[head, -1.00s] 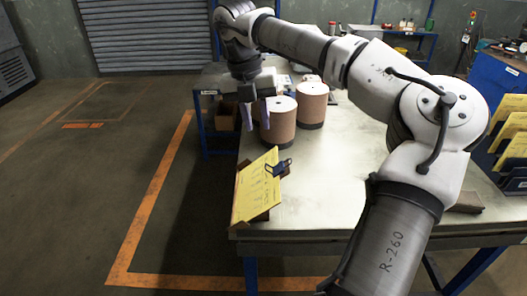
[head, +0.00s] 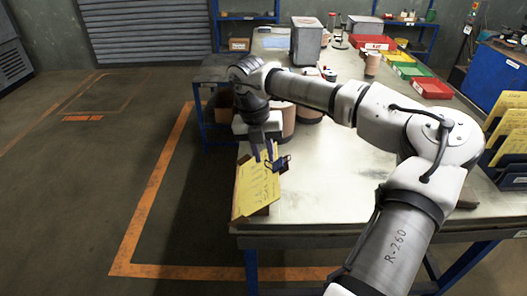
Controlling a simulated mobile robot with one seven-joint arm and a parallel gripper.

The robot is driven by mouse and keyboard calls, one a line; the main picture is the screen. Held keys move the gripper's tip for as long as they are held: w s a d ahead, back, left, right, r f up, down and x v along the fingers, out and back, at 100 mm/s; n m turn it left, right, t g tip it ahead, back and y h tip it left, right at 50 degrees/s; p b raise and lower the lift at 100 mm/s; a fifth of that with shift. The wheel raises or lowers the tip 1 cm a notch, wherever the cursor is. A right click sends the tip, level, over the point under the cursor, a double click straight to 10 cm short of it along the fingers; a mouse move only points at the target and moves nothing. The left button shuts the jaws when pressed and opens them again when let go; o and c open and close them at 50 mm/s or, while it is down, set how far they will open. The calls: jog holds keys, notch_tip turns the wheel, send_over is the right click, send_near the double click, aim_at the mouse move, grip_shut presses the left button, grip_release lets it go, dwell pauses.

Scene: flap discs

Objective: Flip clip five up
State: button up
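A yellow sheet (head: 255,190) lies on a tilted wooden board at the near left corner of the table. A dark binder clip (head: 278,164) with wire handles sits at the board's upper right edge. My gripper (head: 265,151) points down just above the board's top edge, close beside the clip on its left. Its two purplish fingers look apart, with nothing seen between them. I cannot tell whether a finger touches the clip. No number on the clip is readable.
Brown rolls (head: 288,121) stand right behind my gripper, partly hidden by my arm. A grey bin (head: 306,45) and red, yellow and green trays (head: 432,88) are farther back. Dark racks with yellow sheets (head: 507,130) stand at right. The table's middle (head: 340,170) is clear.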

aim_at(278, 163)
grip_shut()
jog(key=y+b, duration=0.1)
jog(key=y, duration=0.1)
jog(key=d+r+y, duration=0.1)
jog(key=d+y+b, duration=0.1)
jog(key=y, duration=0.1)
jog(key=shift+r+y+b, duration=0.3)
jog(key=shift+b, duration=0.05)
jog(key=y, duration=0.1)
jog(key=d+y+b, duration=0.1)
jog(key=y, duration=0.1)
jog(key=shift+d+r+y, duration=0.25)
jog(key=shift+d+y, duration=0.05)
jog(key=shift+y, duration=0.1)
jog(key=d+y+b, duration=0.1)
jog(key=y, duration=0.1)
jog(key=d+y+b, duration=0.1)
jog(key=y+b, duration=0.1)
jog(key=shift+f, duration=0.1)
jog(key=shift+d+f+y+b, duration=0.1)
jog(key=shift+d+y+b, duration=0.3)
jog(key=shift+y+b, duration=0.45)
jog(key=shift+d+f+y+b, duration=0.1)
jog(key=shift+d+y+b, duration=0.35)
jog(key=shift+y, duration=0.55)
jog(key=shift+d+f+y+b, duration=0.1)
jog(key=shift+d+y+b, duration=0.2)
jog(key=shift+y+b, duration=0.6)
